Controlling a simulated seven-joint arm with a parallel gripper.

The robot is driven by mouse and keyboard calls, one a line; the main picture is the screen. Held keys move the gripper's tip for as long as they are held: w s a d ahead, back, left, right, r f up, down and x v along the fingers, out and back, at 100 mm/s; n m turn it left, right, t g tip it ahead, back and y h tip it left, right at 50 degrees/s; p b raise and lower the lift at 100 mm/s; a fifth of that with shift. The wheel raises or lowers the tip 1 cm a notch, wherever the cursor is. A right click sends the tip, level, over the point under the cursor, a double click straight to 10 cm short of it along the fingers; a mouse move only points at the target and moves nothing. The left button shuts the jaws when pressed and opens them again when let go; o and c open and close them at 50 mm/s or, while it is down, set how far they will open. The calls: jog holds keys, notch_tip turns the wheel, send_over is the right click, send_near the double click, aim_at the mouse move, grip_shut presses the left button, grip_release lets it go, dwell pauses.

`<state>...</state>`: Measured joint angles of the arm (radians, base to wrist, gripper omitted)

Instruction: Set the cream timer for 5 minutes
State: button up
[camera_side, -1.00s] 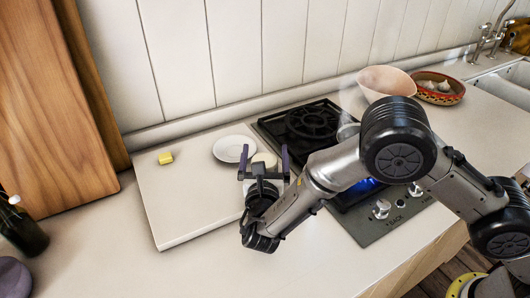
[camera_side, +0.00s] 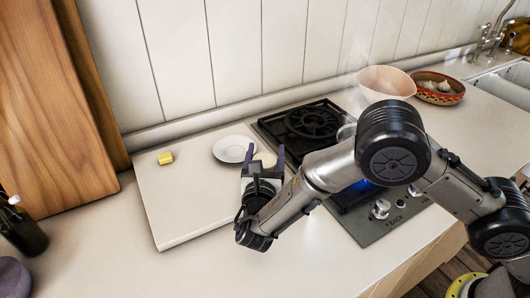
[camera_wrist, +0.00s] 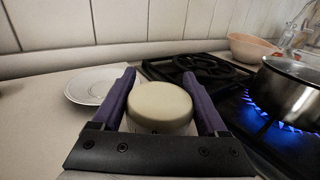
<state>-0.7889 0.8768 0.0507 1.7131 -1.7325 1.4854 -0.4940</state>
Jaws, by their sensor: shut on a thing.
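The cream timer (camera_wrist: 160,104) is a round, pale dial, seen in the wrist view between the two purple fingers of my gripper (camera_wrist: 160,98). The fingers stand at its left and right sides and are shut on it. In the side view my gripper (camera_side: 262,162) is over the right part of the pale board, and only a sliver of the timer (camera_side: 265,158) shows behind the fingers. The timer's markings and setting cannot be read.
A white saucer (camera_side: 234,149) lies just left of the gripper, with a yellow block (camera_side: 165,158) farther left. The hob (camera_side: 306,124) is to the right, with a lit blue flame under a steaming pot (camera_wrist: 290,88). A pink bowl (camera_side: 386,82) and a patterned bowl (camera_side: 438,90) stand behind.

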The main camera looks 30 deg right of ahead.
jog(key=shift+s+m+g+h, duration=0.1)
jog(key=shift+m+g+h, duration=0.3)
jog(key=shift+h, duration=0.1)
jog(key=o, duration=1.3)
jog(key=v, duration=1.3)
jog(key=shift+s+a, duration=0.25)
jog(key=shift+s, duration=0.05)
